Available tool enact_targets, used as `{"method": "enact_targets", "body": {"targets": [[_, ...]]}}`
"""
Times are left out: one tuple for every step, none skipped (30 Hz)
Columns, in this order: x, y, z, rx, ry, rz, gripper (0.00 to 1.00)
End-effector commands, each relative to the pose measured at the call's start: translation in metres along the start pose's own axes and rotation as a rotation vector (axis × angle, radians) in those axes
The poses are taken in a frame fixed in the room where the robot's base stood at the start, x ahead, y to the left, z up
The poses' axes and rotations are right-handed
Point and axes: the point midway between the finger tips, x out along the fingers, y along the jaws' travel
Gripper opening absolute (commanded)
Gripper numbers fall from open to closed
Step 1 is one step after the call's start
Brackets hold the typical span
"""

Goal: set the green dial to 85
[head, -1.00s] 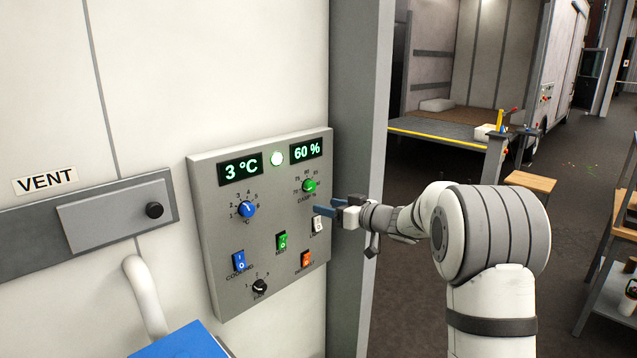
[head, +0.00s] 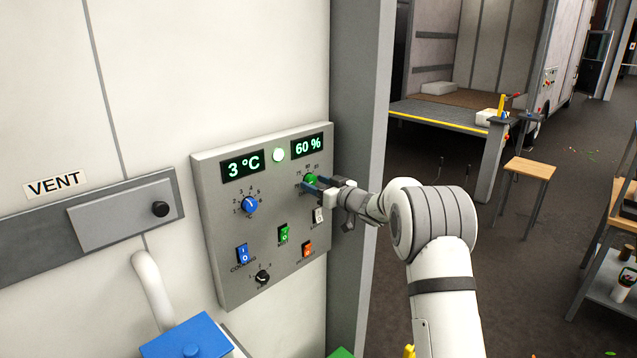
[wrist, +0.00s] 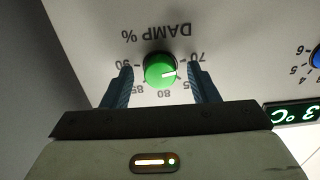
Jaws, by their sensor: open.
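The green dial (head: 311,180) sits at the upper right of the grey control panel, under a display (head: 308,146) reading 60 %. In the wrist view the green dial (wrist: 160,70) appears upside down with its "DAMP %" label and marks from 70 to 90. Its white pointer is toward the 70 side. My gripper (head: 318,186) is at the dial. In the wrist view my gripper (wrist: 158,80) is open, one blue finger on each side of the dial, with gaps visible between fingers and knob.
The panel (head: 215,280) also holds a blue dial (head: 249,205), a black dial (head: 262,277), several rocker switches and a 3 °C display (head: 243,166). A grey post (head: 360,100) stands right of the panel. A blue box (head: 185,338) lies below.

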Motion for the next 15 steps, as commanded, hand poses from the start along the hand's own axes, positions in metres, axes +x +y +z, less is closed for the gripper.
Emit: {"method": "enact_targets", "body": {"targets": [[-0.0001,0.0001,0.0003,0.000,0.000,0.000,0.54],[-0.0002,0.0001,0.0004,0.000,0.000,0.000,0.54],[-0.0003,0.0002,0.0004,0.000,0.000,0.000,0.54],[-0.0004,0.0002,0.0004,0.000,0.000,0.000,0.53],[-0.0004,0.0003,0.0003,0.000,0.000,0.001,0.51],[-0.0005,0.0003,0.0004,0.000,0.000,0.001,0.47],[-0.0006,0.0004,0.0004,0.000,0.000,0.001,0.45],[-0.0006,0.0004,0.0003,0.000,0.000,0.001,0.43],[-0.0007,0.0005,0.0003,0.000,0.000,0.001,0.39],[-0.0007,0.0005,0.0003,0.000,0.000,0.001,0.37],[-0.0008,0.0005,0.0003,0.000,0.000,0.001,0.34],[-0.0008,0.0006,0.0003,0.000,0.000,0.001,0.31],[-0.0008,0.0006,0.0003,0.000,0.000,0.001,0.29],[-0.0009,0.0007,0.0003,0.001,0.000,0.001,0.26],[-0.0009,0.0007,0.0003,0.001,0.000,0.001,0.23]]}}
